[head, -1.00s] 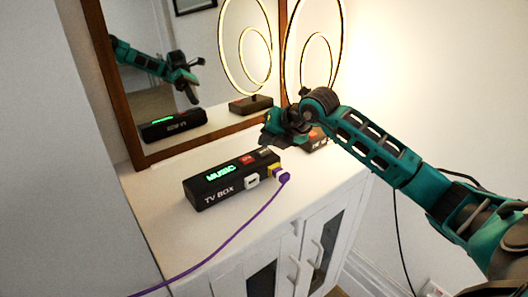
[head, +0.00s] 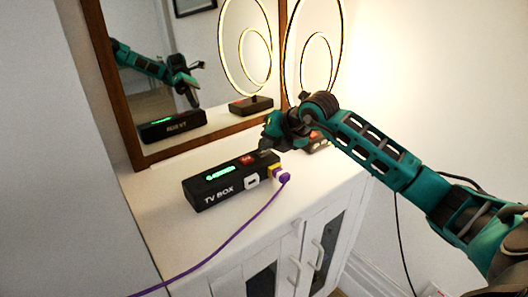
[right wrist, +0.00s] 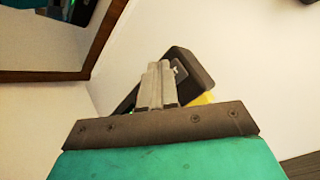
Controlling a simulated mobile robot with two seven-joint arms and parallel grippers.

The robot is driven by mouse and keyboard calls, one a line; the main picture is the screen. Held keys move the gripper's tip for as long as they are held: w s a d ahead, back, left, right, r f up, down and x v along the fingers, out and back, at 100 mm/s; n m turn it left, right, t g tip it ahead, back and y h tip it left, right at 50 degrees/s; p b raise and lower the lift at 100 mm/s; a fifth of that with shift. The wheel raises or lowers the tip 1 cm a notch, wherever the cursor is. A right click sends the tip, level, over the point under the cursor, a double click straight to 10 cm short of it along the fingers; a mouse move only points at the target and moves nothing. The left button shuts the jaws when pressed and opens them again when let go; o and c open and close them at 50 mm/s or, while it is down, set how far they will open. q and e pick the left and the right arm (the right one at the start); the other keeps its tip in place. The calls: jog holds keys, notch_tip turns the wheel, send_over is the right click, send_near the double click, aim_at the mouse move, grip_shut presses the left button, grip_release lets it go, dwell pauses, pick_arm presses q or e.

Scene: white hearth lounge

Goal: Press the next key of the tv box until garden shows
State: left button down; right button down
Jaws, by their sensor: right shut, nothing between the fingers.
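The black TV box (head: 228,184) lies on the white cabinet top, with "TV BOX" on its front. Its green display (head: 217,173) is lit, but I cannot read the word. A red key (head: 247,160) shows on top, right of the display. My right gripper (head: 266,150) is shut and empty, its tips down at the top of the box's right end, covering the key there. I cannot tell whether they touch it. In the right wrist view the shut fingers (right wrist: 155,88) overlap the dark box end (right wrist: 187,70). My left gripper is not in view.
A purple cable (head: 235,232) runs from a plug (head: 284,177) at the box's right end across the white cabinet (head: 190,250). A ring lamp (head: 318,60) stands behind my right arm. A framed mirror (head: 200,70) behind reflects box, lamp and arm.

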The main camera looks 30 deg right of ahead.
aim_at(267, 153)
jog(key=shift+f, duration=0.2)
jog(key=shift+r, duration=0.1)
jog(key=shift+r+p, duration=0.5)
jog(key=shift+r, duration=0.3)
jog(key=shift+r+p, duration=1.8)
jog(key=shift+r, duration=0.7)
dwell(0.4)
